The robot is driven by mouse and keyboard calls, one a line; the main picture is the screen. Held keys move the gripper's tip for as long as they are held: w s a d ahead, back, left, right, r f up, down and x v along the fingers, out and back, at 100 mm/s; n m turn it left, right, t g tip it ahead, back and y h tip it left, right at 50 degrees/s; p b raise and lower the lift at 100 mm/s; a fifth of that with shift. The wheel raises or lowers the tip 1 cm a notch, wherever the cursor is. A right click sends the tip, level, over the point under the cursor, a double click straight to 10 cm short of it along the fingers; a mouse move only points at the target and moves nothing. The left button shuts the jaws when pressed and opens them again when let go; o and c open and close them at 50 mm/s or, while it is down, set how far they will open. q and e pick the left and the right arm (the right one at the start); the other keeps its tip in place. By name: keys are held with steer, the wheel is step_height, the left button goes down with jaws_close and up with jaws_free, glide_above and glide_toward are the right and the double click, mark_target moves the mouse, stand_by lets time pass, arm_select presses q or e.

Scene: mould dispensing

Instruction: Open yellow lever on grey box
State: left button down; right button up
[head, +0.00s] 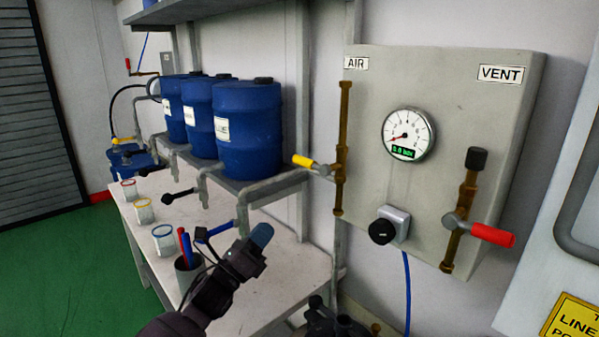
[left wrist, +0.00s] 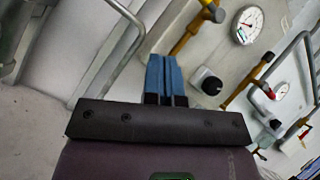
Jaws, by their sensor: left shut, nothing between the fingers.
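The grey box (head: 455,85) is on the wall at the right, marked AIR and VENT. The yellow lever (head: 303,161) sticks out level to the left from the brass AIR pipe (head: 343,120), across the pipe. In the left wrist view a bit of yellow on the lever (left wrist: 206,3) shows at the top edge. My left gripper (head: 261,236) is below and left of the lever, above the bench, clear of the box. Its blue fingers (left wrist: 165,78) are together with nothing between them.
A red lever (head: 492,235) sits on the VENT pipe. A gauge (head: 408,134) and a black knob (head: 382,231) are between the pipes. Several blue drums (head: 248,130) stand on a shelf behind the bench (head: 270,285). A pen cup (head: 187,275) stands near my left arm.

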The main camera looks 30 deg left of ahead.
mark_target(309, 164)
arm_select(q)
steer(key=m, duration=0.2)
steer(key=m+h, duration=0.1)
steer(key=m, duration=0.2)
steer(key=r+m+h, duration=0.1)
steer(key=m, duration=0.2)
steer(key=shift+d, duration=0.4)
arm_select(e)
steer(key=shift+s+f, duration=0.2)
steer(key=shift+f, duration=0.3)
steer(key=shift+w+r, duration=0.1)
arm_select(q)
steer(key=r+p+x, duration=0.1)
steer(key=x, duration=0.5)
steer(key=s+r+p+x, duration=0.1)
steer(key=x, duration=0.5)
steer(key=shift+a+r+p, duration=0.15)
steer(key=shift+r+p, duration=0.2)
steer(key=shift+r, duration=0.15)
arm_select(e)
steer(key=shift+w+a+r, duration=0.1)
steer(key=shift+w+r, duration=0.2)
steer(key=shift+r, duration=0.4)
steer(key=shift+w+r, duration=0.3)
steer(key=shift+r, duration=0.45)
steer(key=shift+w+a+r, duration=0.1)
steer(key=shift+w+r, duration=0.2)
steer(key=shift+r, duration=0.4)
